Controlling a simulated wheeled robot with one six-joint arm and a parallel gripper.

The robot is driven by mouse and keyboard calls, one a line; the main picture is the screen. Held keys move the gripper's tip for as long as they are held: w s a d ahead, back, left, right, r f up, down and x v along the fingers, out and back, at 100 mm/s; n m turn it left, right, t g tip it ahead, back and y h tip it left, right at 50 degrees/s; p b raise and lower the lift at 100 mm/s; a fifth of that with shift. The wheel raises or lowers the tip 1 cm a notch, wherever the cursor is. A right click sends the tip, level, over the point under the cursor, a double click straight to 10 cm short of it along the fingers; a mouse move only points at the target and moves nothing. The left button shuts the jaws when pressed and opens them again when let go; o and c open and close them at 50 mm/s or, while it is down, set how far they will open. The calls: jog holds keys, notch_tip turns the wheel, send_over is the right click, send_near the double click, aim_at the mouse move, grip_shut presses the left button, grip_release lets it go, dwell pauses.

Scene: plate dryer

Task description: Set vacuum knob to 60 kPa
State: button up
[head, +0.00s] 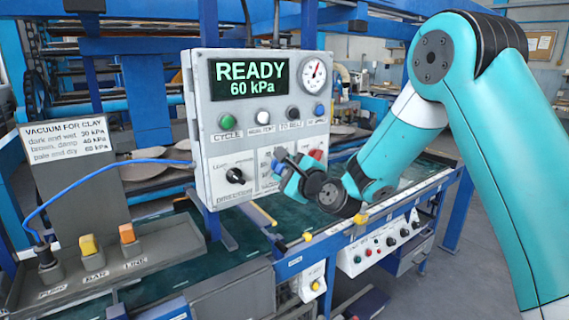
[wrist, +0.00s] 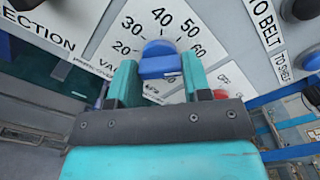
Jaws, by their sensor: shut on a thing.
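The blue vacuum knob (wrist: 160,60) sits on a white dial scale marked 20 to 60 in the wrist view. My gripper (wrist: 160,75) has its two teal fingers on either side of the knob's grip bar, shut on it. Which number the knob points to is hard to tell. The green display (head: 250,79) reads READY 60 kPa.
A round gauge (head: 314,75) is at the panel's upper right. A black knob (head: 235,175) is to the left of my gripper, and a red button (wrist: 220,94) is close on its right. A sign (head: 66,136) lists clay types with 30, 40 and 60 kPa.

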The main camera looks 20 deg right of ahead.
jog(key=shift+f+m, duration=0.1)
jog(key=shift+m, duration=0.2)
dwell(0.4)
jog(key=o, duration=0.9)
jog(key=shift+s, duration=0.1)
jog(key=b+v, duration=1.4)
jog(key=v, duration=0.3)
jog(key=shift+s+d, duration=0.1)
jog(key=shift+s, duration=0.05)
